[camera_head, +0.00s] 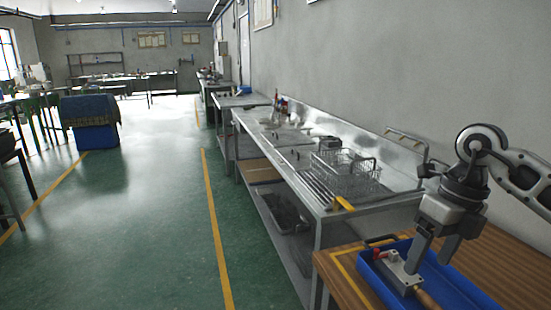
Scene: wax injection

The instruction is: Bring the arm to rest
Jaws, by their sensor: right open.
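My right gripper (428,262) comes in from the right and points down over the blue tray (462,284) on the wooden table. Its two fingers are apart. A metal tool (390,266) with a small red part and a wooden handle (428,300) lies in the tray, just below and beside the left finger. I cannot tell whether that finger touches it. My left gripper is not in view.
The wooden table (340,274) has a yellow marked outline. A steel counter (318,203) with wire baskets (348,172) runs along the wall behind it. A blue covered bin (92,122) stands on the green floor (155,215), which is mostly clear.

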